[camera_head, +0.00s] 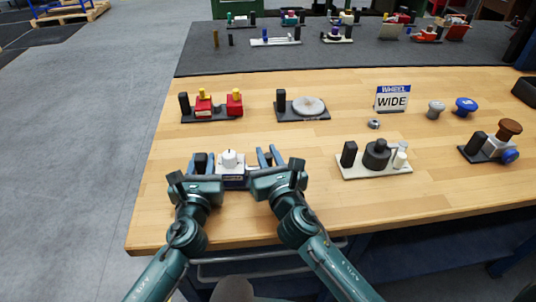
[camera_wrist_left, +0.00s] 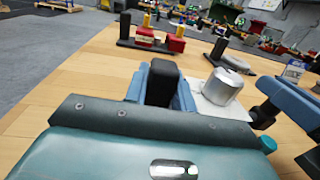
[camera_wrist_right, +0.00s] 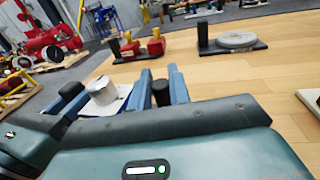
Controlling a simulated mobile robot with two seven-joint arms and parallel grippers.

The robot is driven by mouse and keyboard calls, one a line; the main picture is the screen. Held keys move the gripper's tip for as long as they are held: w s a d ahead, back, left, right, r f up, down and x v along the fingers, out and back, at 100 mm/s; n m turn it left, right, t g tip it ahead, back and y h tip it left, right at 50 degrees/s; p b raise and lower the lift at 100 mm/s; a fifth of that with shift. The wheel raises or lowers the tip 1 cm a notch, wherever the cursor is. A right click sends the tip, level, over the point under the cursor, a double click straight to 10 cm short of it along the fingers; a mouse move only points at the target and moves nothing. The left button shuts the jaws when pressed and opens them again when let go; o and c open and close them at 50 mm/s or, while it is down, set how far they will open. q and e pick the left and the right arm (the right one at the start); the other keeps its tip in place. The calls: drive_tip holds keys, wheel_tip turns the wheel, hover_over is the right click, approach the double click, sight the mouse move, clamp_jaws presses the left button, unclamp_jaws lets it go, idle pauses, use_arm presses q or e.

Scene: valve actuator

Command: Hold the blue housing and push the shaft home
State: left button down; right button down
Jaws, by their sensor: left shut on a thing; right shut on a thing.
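My left gripper (camera_head: 201,162) is shut on a black upright post at the unit's left end; this post (camera_wrist_left: 163,82) also shows in the left wrist view. My right gripper (camera_head: 269,157) is right of the unit. In the right wrist view its fingers are shut on a dark rounded piece (camera_wrist_right: 161,92); I cannot tell whether this is the shaft.
Behind are a fixture with red blocks (camera_head: 205,106) and one with a grey disc (camera_head: 309,105). A white plate with black cylinders (camera_head: 377,153) stands to the right. A "WHEEL WIDE" sign (camera_head: 393,99) stands beyond it. Bare wood lies between my right gripper and that plate.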

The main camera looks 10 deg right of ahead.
use_arm(q)
drive_tip(key=shift+s+f, duration=0.1)
drive_tip(key=shift+f, duration=0.3)
